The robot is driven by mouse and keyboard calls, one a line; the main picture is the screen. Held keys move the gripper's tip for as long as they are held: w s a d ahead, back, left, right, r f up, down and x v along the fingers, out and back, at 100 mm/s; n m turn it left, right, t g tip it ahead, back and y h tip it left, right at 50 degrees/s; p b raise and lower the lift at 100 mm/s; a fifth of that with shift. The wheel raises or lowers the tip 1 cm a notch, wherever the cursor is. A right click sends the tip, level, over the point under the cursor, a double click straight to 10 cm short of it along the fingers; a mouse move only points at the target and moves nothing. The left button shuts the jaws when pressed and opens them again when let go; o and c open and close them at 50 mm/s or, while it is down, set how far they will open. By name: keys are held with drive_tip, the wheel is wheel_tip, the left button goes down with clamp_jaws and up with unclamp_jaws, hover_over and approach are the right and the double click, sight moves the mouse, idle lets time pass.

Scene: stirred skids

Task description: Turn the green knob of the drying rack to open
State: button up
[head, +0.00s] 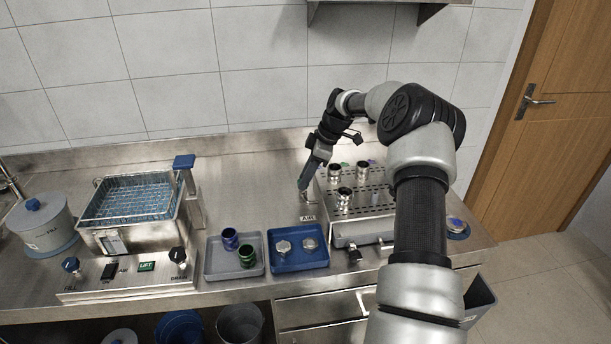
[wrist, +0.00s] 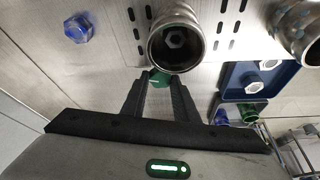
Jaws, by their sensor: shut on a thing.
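The drying rack (head: 376,203) is a perforated steel box on the right of the bench, with several metal fittings on top. It fills the upper part of the wrist view (wrist: 216,20). My gripper (head: 303,189) reaches down at the rack's left side, just above the AIR label (head: 307,218). In the wrist view, my gripper's (wrist: 160,82) two dark fingers are closed on the green knob (wrist: 159,78). Only part of the knob shows between the fingertips, close beside a metal fitting (wrist: 176,40). In the head view the knob is hidden, and its turn angle cannot be told.
A blue tray (head: 298,262) with two metal caps and a grey tray (head: 233,273) with purple and green fittings lie left of the rack. A wire-basket bath (head: 113,240) stands farther left. A blue knob (wrist: 79,28) shows in the wrist view.

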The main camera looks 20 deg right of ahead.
drive_tip(key=n, duration=0.2)
drive_tip(key=n+g+p, duration=0.1)
drive_tip(key=n, duration=0.1)
drive_tip(key=shift+w+g, duration=0.2)
drive_tip(key=shift+g, duration=0.1)
drive_tip(key=shift+n+g+p, duration=0.5)
drive_tip(key=shift+n+p, duration=0.25)
drive_tip(key=shift+n, duration=0.75)
drive_tip(key=shift+d, duration=0.1)
drive_tip(key=o, duration=0.8)
drive_tip(key=shift+r, duration=0.2)
